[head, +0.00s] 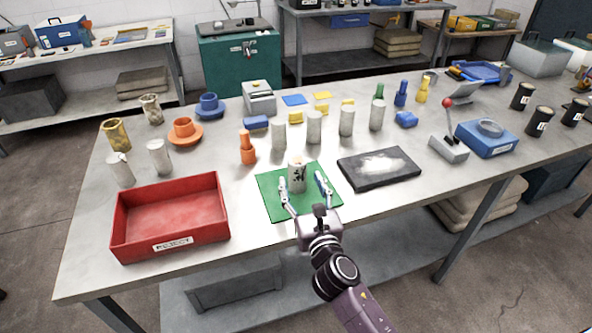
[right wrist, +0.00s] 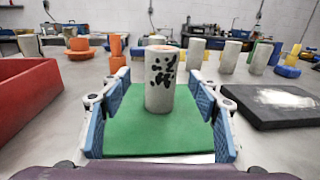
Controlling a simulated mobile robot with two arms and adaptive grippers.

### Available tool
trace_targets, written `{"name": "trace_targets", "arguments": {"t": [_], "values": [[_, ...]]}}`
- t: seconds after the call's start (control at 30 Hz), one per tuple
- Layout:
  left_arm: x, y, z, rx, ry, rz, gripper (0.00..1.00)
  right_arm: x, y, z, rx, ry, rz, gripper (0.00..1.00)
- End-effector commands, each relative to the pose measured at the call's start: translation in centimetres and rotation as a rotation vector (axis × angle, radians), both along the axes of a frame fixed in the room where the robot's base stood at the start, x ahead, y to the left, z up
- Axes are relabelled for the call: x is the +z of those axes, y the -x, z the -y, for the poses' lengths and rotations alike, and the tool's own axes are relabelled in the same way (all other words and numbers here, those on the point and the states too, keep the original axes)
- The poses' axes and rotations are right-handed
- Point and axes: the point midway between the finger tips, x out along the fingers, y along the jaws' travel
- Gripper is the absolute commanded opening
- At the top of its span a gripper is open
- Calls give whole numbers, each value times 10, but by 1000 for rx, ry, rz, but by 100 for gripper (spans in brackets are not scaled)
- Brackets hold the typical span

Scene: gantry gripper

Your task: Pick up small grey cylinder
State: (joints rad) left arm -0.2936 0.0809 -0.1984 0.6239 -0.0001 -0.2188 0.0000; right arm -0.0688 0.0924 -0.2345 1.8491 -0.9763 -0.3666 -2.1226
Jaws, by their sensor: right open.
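A grey cylinder with black marks (head: 297,177) stands upright on a green mat (head: 268,205) near the table's front edge. It also shows in the middle of the right wrist view (right wrist: 160,82). My right gripper (head: 302,184) is open, low over the mat, with its fingers pointing at this cylinder. In the right wrist view the blue-padded fingers (right wrist: 159,100) show to its left and right, with gaps on both sides. Several plain grey cylinders (head: 314,127) stand in a row farther back. My left gripper is not in view.
A red reject tray (head: 120,226) lies left of the mat, and a dark slab with a pale patch (head: 350,178) lies close on its right. An orange bottle-like piece (head: 247,150) stands behind the mat. A lever box (head: 448,148) and blue scale-like box (head: 487,142) stand farther right.

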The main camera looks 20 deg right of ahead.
Motion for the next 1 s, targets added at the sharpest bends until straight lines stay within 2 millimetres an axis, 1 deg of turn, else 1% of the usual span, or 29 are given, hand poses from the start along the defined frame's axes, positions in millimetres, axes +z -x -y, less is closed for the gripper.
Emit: {"name": "trace_targets", "arguments": {"t": [0.03,0.1,0.2,0.27,0.33,0.43,0.6,0.7,1.0], "values": [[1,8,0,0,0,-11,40,2,-6,1,-1,-2,1,56],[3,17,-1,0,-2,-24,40,2,-14,2,-2,-3,0,56],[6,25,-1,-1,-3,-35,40,2,-29,4,-2,-3,-1,56],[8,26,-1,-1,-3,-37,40,2,-38,4,-1,-5,-1,56],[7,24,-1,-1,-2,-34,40,1,-47,5,-2,-3,0,56],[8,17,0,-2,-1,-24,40,1,-55,6,-1,-2,0,56],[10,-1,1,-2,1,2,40,0,-57,6,0,-2,-1,56],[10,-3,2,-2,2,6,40,0,-57,6,0,-2,-1,55],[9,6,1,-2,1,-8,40,0,-57,6,0,-2,-1,22]]}}
